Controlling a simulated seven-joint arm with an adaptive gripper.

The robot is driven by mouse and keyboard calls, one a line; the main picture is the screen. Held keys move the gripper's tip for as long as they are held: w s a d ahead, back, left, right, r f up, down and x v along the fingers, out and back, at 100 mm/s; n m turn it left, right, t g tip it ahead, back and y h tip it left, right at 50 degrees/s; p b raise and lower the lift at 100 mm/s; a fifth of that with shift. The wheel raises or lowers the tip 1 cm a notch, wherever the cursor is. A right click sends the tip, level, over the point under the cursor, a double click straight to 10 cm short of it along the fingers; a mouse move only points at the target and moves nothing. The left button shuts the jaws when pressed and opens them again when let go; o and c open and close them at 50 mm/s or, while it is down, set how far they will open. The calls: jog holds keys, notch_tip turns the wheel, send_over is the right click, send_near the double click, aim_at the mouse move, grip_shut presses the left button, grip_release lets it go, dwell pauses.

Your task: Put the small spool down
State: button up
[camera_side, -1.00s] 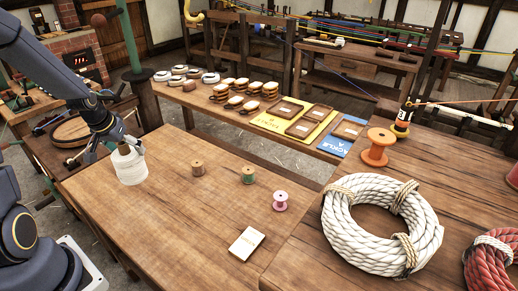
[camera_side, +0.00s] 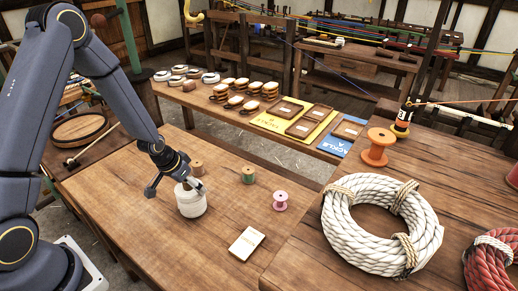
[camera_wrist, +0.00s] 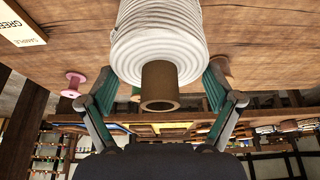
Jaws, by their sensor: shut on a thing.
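A white thread spool (camera_side: 191,203) is between the fingers of my gripper (camera_side: 177,184), over the middle of the near wooden table. In the wrist view the white spool (camera_wrist: 160,38) fills the space between the two fingers of my gripper (camera_wrist: 160,82), its brown core end facing the camera. The gripper is shut on it. I cannot tell whether its base touches the table. A brown spool (camera_side: 196,168) stands close behind it, a green spool (camera_side: 248,174) to the right and a pink spool (camera_side: 280,201) farther right.
A cream card (camera_side: 247,243) lies on the table in front. An orange spool (camera_side: 376,148) and a coil of white rope (camera_side: 380,228) are on the right table. The near table's front left is clear.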

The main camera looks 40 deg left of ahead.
jog(key=shift+f, duration=0.55)
jog(key=shift+f, duration=0.1)
jog(key=o, duration=1.5)
jog(key=shift+o, duration=0.2)
